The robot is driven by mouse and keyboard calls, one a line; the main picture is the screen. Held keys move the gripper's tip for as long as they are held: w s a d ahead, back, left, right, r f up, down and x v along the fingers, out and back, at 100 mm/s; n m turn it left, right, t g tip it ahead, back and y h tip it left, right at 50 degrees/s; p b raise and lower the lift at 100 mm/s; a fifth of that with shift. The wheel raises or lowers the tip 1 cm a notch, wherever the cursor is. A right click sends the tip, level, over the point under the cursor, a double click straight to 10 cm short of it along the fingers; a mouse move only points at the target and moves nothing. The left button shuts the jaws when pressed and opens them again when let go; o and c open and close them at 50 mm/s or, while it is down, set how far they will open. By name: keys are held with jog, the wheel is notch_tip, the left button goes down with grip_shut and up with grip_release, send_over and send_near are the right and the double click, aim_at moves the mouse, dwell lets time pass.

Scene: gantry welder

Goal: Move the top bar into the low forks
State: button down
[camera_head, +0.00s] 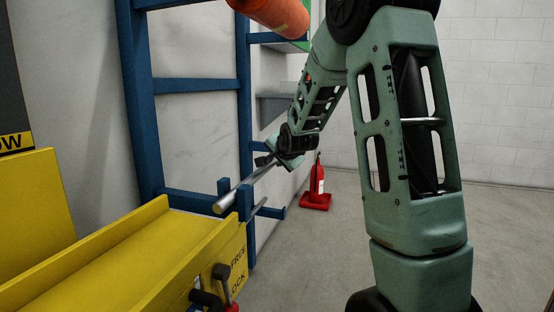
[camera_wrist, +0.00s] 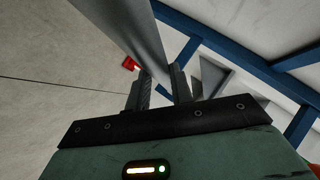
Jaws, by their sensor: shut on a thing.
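A grey metal bar (camera_head: 235,195) is in my gripper (camera_head: 268,162), slanting from the jaws toward the near left. Its near end shows beside the upturned tip of a low blue fork (camera_head: 224,187); I cannot tell whether they touch. Another low blue prong (camera_head: 270,212) sticks out farther back, with a short grey rod-like piece (camera_head: 258,206) by it. In the wrist view the bar (camera_wrist: 131,35) runs up from between the fingers of my gripper (camera_wrist: 160,85), which is shut on it. The far end of the bar is hidden in the head view.
The blue rack (camera_head: 140,100) stands against the wall. A yellow trough (camera_head: 120,255) with a lever (camera_head: 221,272) fills the lower left. An orange cylinder (camera_head: 272,14) is above.

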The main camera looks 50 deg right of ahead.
dwell(0.3)
jog(key=c, duration=1.1)
grip_release()
jog(key=shift+c, duration=0.2)
jog(key=shift+f, duration=0.1)
jog(key=p+v, duration=0.5)
jog(key=v, duration=1.2)
jog(key=shift+s, duration=0.15)
jog(key=shift+a, duration=0.15)
